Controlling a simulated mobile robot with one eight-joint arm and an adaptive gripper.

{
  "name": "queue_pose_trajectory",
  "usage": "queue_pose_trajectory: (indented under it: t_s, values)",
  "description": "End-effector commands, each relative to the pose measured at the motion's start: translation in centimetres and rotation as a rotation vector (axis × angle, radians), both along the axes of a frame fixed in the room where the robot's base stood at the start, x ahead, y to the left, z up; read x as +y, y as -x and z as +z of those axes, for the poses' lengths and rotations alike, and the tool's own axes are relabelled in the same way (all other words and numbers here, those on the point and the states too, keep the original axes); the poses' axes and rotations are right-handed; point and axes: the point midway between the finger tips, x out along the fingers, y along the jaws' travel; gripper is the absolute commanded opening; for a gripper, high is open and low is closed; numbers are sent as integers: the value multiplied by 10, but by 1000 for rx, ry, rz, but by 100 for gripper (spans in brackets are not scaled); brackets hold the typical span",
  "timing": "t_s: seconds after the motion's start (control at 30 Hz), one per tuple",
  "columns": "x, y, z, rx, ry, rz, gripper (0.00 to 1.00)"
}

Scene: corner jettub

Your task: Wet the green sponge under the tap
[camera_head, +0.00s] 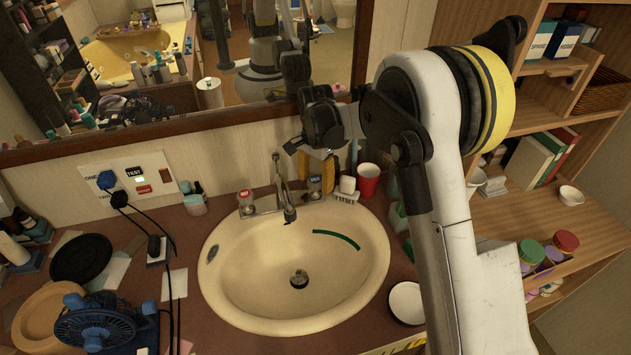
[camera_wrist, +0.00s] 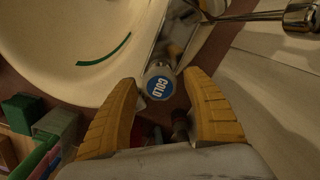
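The tap (camera_head: 281,185) stands at the back of the cream sink (camera_head: 230,290), its spout over the basin. I see no water running. Its cold knob (camera_head: 315,184) is at the right; it also shows in the wrist view (camera_wrist: 160,82). My gripper (camera_wrist: 162,79) is open, its yellow fingers on either side of the cold knob; I cannot tell whether they touch it. A thin curved green strip (camera_head: 337,240) lies on the basin's back right wall; I cannot tell whether this is the sponge. A green block (camera_wrist: 22,112) shows lower left in the wrist view.
A red cup (camera_head: 368,179) and a white-bristled brush (camera_head: 346,194) stand behind the sink. A white dish (camera_head: 406,303) lies to its right. A blue fan (camera_head: 105,324) and plugged-in cables (camera_head: 145,212) are at the left. The mirror (camera_head: 150,75) is close behind my gripper.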

Motion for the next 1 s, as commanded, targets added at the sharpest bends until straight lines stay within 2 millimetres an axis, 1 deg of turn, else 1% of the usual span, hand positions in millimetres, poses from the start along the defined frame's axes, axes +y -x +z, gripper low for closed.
queue_pose_trajectory:
  t_s: [0.03, 0.07, 0.1, 0.13, 0.4, 0.57, 1.0]
  values:
    - [0, 0, 0, 0, 0, 0, 39]
    - [0, 0, 0, 0, 0, 0, 30]
    - [0, 0, 0, 0, 0, 0, 18]
    - [0, 0, 0, 0, 0, 0, 10]
    - [0, 0, 0, 0, 0, 6, 9]
    - [0, 0, 0, 0, 0, 47, 9]
    - [0, 0, 1, 0, 0, 336, 9]
